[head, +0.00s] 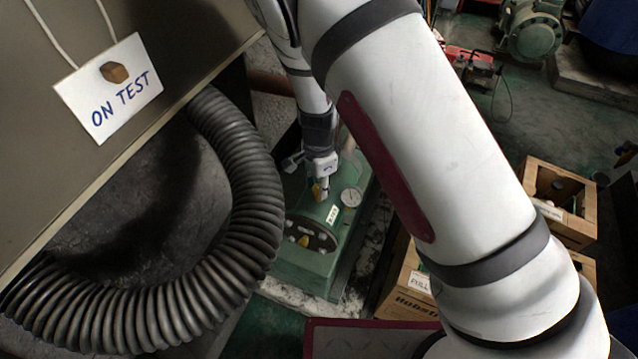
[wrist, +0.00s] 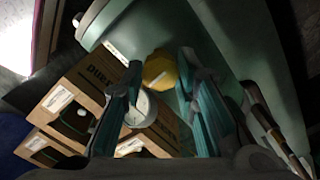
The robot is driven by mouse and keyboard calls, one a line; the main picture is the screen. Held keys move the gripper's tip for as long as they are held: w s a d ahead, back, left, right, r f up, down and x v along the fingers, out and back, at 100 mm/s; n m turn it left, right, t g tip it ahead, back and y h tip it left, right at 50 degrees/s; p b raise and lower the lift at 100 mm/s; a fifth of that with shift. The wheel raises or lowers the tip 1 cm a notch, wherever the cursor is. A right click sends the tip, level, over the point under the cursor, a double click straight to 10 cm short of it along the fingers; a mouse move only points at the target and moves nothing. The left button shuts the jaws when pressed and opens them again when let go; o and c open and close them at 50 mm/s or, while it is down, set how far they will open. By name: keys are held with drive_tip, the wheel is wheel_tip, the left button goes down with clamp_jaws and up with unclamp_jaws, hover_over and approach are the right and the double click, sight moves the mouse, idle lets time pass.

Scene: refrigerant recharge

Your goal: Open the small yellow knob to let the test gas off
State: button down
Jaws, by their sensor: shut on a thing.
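A green machine (head: 314,270) stands on the floor in the middle of the head view. A small yellow knob (head: 316,190) sits on its top, beside a round white gauge (head: 350,198). My gripper (head: 322,192) reaches down onto this knob. In the wrist view the yellow knob (wrist: 160,70) lies between the tips of my two teal-padded fingers (wrist: 158,75), which are shut on it. The gauge (wrist: 142,108) shows partly behind the left finger. A second yellow part (head: 303,241) sits lower on the machine's front. The gauge reading is too small to tell.
A thick ribbed black hose (head: 255,185) curves close on the left. A white "ON TEST" card (head: 108,88) hangs on a grey panel (head: 190,45). Wooden crates (head: 562,190) stand to the right, and cardboard-coloured boxes (wrist: 85,85) show in the wrist view.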

drive_tip(key=n, duration=0.6)
drive_tip(key=shift+n, duration=0.3)
drive_tip(key=n, duration=0.3)
drive_tip(key=shift+n, duration=2.2)
drive_tip(key=c, duration=1.2)
unclamp_jaws()
drive_tip(key=shift+c, duration=0.2)
drive_tip(key=shift+r, duration=0.1)
